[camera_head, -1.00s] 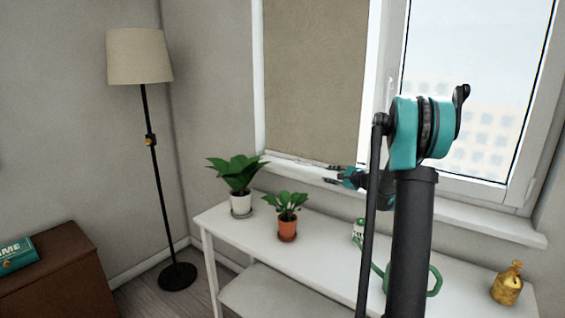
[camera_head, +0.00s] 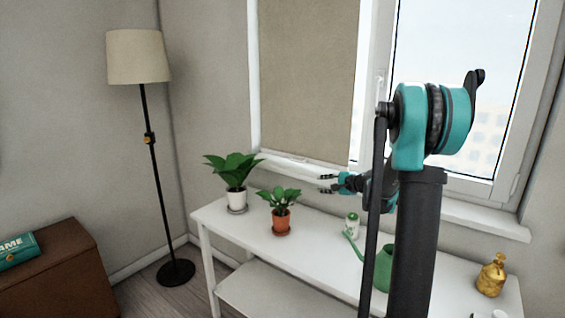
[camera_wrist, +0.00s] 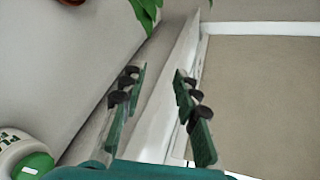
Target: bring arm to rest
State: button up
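My gripper (camera_head: 328,184) is small in the head view, pointing left in front of the window sill and above the white table. In the wrist view its two green fingers with dark pads (camera_wrist: 157,92) stand apart with nothing between them, so it is open and empty. My dark and teal arm rises at the right of the head view and hides part of the table and window.
The white table (camera_head: 330,262) holds a plant in a white pot (camera_head: 234,198), a plant in an orange pot (camera_head: 281,222), a white-green container (camera_head: 352,225), a green watering can (camera_head: 384,268) and a gold vase (camera_head: 491,276). A floor lamp (camera_head: 150,138) and brown cabinet (camera_head: 62,270) stand left.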

jog(key=s+a+f+n+g+h, duration=0.2)
jog(key=s+f+n, duration=0.15)
jog(key=s, duration=0.75)
jog(key=s+a+f+n+g+h, duration=0.1)
jog(key=s+a+f+n+g, duration=0.2)
jog(key=s, duration=0.8)
jog(key=s+d+f+n+h, duration=0.2)
jog(key=s+d+f+n, duration=0.1)
jog(key=s, duration=0.7)
jog(key=s+d+f+n+g+h, duration=0.1)
jog(key=s+d+f+n+h, duration=0.2)
jog(key=s+f, duration=0.3)
jog(key=s+d+n, duration=0.1)
jog(key=s, duration=0.3)
jog(key=shift+d+g, duration=0.3)
jog(key=shift+o, duration=0.3)
jog(key=shift+n, duration=0.25)
